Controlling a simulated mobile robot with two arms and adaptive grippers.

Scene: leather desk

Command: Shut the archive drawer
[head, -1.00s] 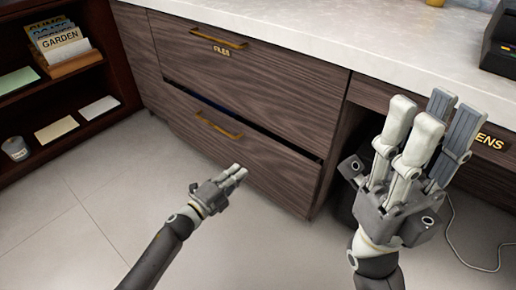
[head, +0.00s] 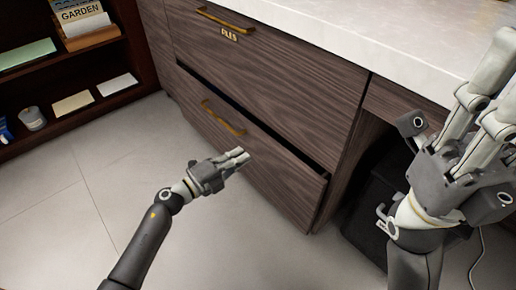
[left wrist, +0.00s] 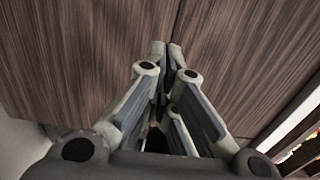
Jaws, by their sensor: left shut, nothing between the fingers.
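The lower drawer (head: 275,172) of the dark wood cabinet stands slightly open, with a dark gap along its top edge. I take it as the archive drawer; I see no label on it. It has a brass bar handle (head: 223,117). My left gripper (head: 243,157) is shut and empty, in front of the drawer face below the handle. In the left wrist view its fingers (left wrist: 166,50) point at the wood front (left wrist: 80,55); I cannot tell if they touch. My right gripper (head: 495,100) is raised at the right, partly cut off by the frame.
The upper drawer (head: 275,75), labelled FILES, is shut under the pale countertop (head: 400,45). A dark shelf (head: 90,107) with books, paper stacks and a cup (head: 33,118) stands at the left. A dark box (head: 375,205) sits in the knee space. The tiled floor (head: 60,220) is clear.

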